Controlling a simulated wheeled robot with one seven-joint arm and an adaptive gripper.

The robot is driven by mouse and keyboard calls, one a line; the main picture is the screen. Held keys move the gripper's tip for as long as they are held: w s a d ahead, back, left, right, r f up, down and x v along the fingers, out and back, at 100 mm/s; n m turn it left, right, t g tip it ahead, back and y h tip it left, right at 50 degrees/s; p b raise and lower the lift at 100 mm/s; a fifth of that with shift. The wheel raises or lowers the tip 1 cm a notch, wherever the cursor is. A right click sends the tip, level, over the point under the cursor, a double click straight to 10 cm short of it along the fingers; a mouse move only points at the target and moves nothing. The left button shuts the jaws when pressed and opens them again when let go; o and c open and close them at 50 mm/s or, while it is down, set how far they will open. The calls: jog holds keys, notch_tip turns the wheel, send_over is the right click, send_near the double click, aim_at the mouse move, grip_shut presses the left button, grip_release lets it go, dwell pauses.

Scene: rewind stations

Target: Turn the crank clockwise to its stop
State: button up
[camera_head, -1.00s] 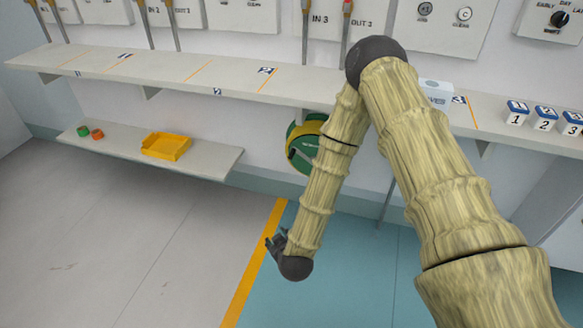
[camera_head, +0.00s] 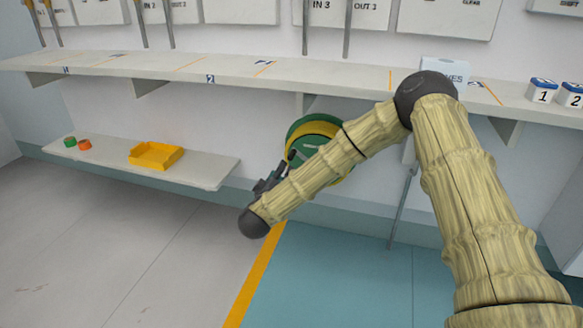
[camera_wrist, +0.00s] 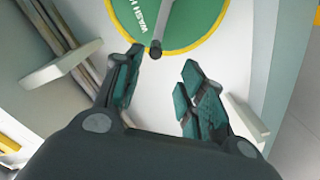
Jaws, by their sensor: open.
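The crank is a grey arm with a dark knob (camera_wrist: 155,49) in front of a green round face (camera_wrist: 180,22) with a yellow rim and partly cut-off white lettering. In the head view, the green and yellow reel (camera_head: 313,126) is under the shelf, and my forearm hides part of it. My gripper (camera_wrist: 162,60) is open and empty. Its fingers point toward the crank, with the knob near the gap between the fingertips. I cannot tell whether either finger touches it. In the head view, my gripper (camera_head: 270,180) is at the reel's lower left.
A long shelf (camera_head: 140,66) runs above the reel. A lower shelf (camera_head: 205,172) at left holds a yellow tray (camera_head: 156,153) and green and orange pieces. Numbered blocks (camera_head: 543,91) and a light box (camera_head: 440,69) stand on the long shelf. The floor below is clear.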

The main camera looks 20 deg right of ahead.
aim_at(289, 159)
jog(key=b+x, duration=0.2)
jog(key=x, duration=0.3)
jog(key=b+x, duration=0.2)
jog(key=x, duration=0.3)
jog(key=shift+s+d+r, duration=0.15)
jog(key=shift+d, duration=0.1)
jog(key=shift+w+d+r+b, duration=0.15)
jog(key=shift+w+d+b, duration=0.2)
jog(key=shift+w, duration=0.2)
grip_shut()
